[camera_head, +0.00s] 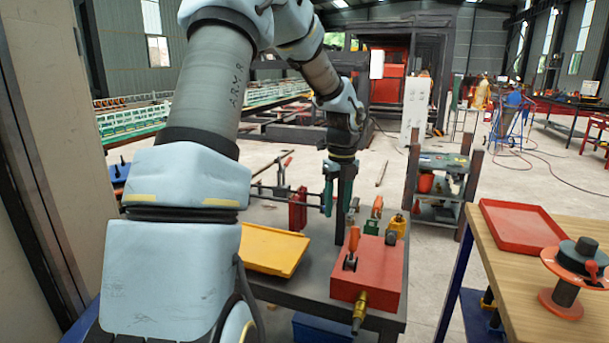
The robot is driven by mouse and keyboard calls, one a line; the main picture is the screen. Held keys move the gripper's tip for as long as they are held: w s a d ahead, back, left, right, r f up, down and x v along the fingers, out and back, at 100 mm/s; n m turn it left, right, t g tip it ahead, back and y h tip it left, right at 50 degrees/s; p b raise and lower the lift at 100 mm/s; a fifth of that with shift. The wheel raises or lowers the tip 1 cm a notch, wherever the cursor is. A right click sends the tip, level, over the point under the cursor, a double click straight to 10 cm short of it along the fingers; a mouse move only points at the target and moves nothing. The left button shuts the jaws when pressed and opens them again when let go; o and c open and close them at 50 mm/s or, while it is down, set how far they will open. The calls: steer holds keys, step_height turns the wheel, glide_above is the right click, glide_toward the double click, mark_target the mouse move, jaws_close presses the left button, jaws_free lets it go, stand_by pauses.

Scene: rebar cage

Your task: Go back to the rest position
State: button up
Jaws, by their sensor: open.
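My gripper (339,190) hangs from my raised arm, fingers pointing down, above the far part of a dark metal table. Its green fingers are apart, with a dark upright post showing between or behind them; I cannot tell which. Nothing is seen held. On the table, a red box (378,275) with an orange-handled lever and a brass fitting stands nearest the front right. A yellow tray (270,249) lies to its left, partly hidden by my arm. Small clamp-like parts, one with a green body (371,226) and one yellow (397,226), stand behind the red box.
A wooden table (540,265) at the right holds a red tray (521,226) and a red-and-dark round device (572,275). A grey cart (440,190) stands behind the dark table. A wall panel (50,180) rises close on the left. Open floor (520,176) lies at the back right.

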steer(key=s+a+n, duration=0.8)
steer(key=s+n, duration=0.1)
steer(key=n, duration=0.6)
steer(key=s+a+n+t, duration=0.1)
steer(key=s+a+n, duration=0.7)
steer(key=n, duration=0.6)
steer(key=shift+s+a+f+n+h, duration=0.15)
steer(key=shift+s+a+n+h, duration=0.15)
steer(key=shift+s+a+n, duration=0.1)
